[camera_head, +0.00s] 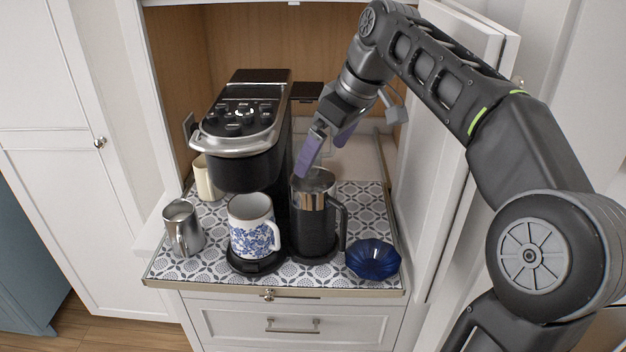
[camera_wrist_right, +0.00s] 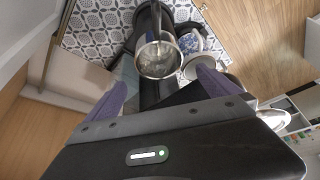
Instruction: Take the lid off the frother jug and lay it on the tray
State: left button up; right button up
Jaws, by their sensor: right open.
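The frother jug (camera_head: 314,228) is a dark cylinder with a shiny metal upper band and a black handle on its right side. It stands upright on the patterned tray (camera_head: 205,263), beside the coffee machine. Its round lid (camera_head: 316,180) is on its top; the lid's edge is partly hidden by a finger in the head view. In the right wrist view the lid (camera_wrist_right: 157,60) shows from above, ahead of the fingers. My right gripper (camera_head: 322,160) is open and empty, its purple fingers just above the lid. My left gripper is not in view.
A black coffee machine (camera_head: 241,115) stands left of the jug, with a blue-and-white mug (camera_head: 250,228) before it. A metal pitcher (camera_head: 182,230) and cream cup (camera_head: 206,180) are left. A blue bowl (camera_head: 373,259) is right. Patterned tray behind the bowl is clear.

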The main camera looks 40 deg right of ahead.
aim_at(314, 170)
jog(key=x, duration=0.5)
jog(key=shift+p, duration=0.4)
jog(key=shift+c, duration=0.6)
jog(key=c, duration=1.1)
